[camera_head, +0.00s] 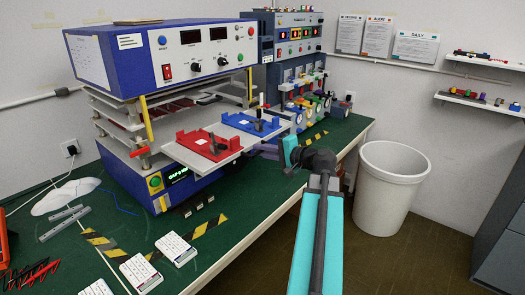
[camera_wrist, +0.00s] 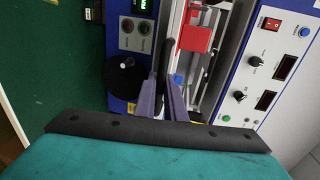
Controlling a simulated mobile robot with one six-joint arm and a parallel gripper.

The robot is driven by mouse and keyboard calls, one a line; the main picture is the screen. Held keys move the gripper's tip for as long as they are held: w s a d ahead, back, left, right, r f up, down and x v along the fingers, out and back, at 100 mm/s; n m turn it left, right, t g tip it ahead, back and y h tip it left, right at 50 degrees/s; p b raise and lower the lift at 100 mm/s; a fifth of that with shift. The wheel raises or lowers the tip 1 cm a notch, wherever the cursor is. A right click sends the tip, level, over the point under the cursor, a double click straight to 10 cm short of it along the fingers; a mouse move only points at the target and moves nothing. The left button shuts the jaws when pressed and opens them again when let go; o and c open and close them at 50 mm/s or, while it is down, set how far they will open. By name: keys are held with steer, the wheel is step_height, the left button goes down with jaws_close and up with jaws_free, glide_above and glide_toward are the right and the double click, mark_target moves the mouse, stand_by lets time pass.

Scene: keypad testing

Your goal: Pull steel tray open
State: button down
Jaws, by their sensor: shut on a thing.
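The steel tray (camera_head: 241,144) sticks out of the front of the blue-and-white press (camera_head: 205,60). A red fixture (camera_head: 208,146) and a blue fixture (camera_head: 253,124) sit on it. My gripper (camera_head: 268,152) is at the tray's front right edge, just below it. In the wrist view my gripper (camera_wrist: 163,82) has its purple fingers close together around a dark bar (camera_wrist: 167,42) along the tray's front, which looks like its handle. The fingers hide the exact contact. The red fixture also shows there (camera_wrist: 197,38).
A second control unit (camera_head: 300,40) with several coloured parts stands behind to the right. White keypads (camera_head: 140,272) lie on the green bench (camera_head: 240,210) near striped tape. A white bin (camera_head: 390,185) stands on the floor right of my arm.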

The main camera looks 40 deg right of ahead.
steer(key=c, duration=1.8)
jaws_free()
steer(key=shift+s, duration=0.15)
steer(key=shift+b+v, duration=1.05)
steer(key=shift+v, duration=5.75)
